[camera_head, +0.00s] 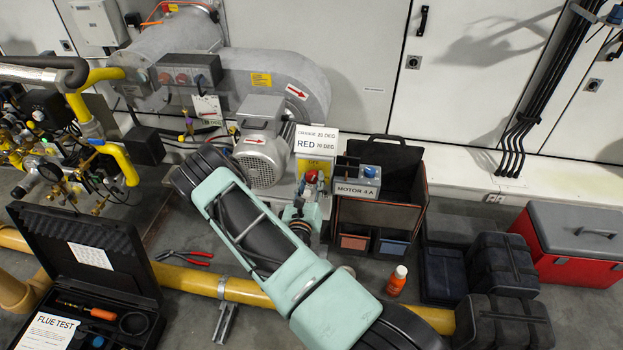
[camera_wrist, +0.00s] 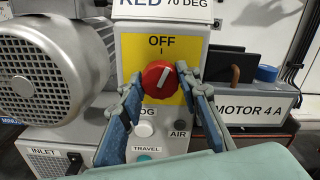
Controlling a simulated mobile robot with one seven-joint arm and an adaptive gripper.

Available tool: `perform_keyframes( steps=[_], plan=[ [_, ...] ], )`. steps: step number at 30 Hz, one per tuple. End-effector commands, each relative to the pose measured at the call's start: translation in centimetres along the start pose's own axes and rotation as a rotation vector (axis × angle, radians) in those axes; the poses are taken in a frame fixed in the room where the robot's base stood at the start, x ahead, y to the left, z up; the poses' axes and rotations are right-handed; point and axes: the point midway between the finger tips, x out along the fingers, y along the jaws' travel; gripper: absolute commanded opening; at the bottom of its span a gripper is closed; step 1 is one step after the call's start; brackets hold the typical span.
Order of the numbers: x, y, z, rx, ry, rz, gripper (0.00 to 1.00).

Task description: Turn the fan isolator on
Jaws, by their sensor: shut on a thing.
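The fan isolator is a red rotary knob (camera_wrist: 158,76) on a yellow plate (camera_wrist: 186,98) marked OFF at the top. Any ON mark is hidden or out of sight.
A grey motor (camera_head: 262,150) stands close on the left. A MOTOR 4 A box (camera_head: 357,189) stands close on the right. An orange bottle (camera_head: 397,281) and red-handled pliers (camera_head: 186,257) are on the floor.

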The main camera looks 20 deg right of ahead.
Motion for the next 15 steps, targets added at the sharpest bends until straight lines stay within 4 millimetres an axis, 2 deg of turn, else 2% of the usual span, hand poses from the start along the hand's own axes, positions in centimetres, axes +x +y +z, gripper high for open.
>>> perform_keyframes(
  steps=[15],
  plan=[
    [-0.04, -0.13, 0.12, 0.489, 0.001, 0.000, 0.07]
  ],
)
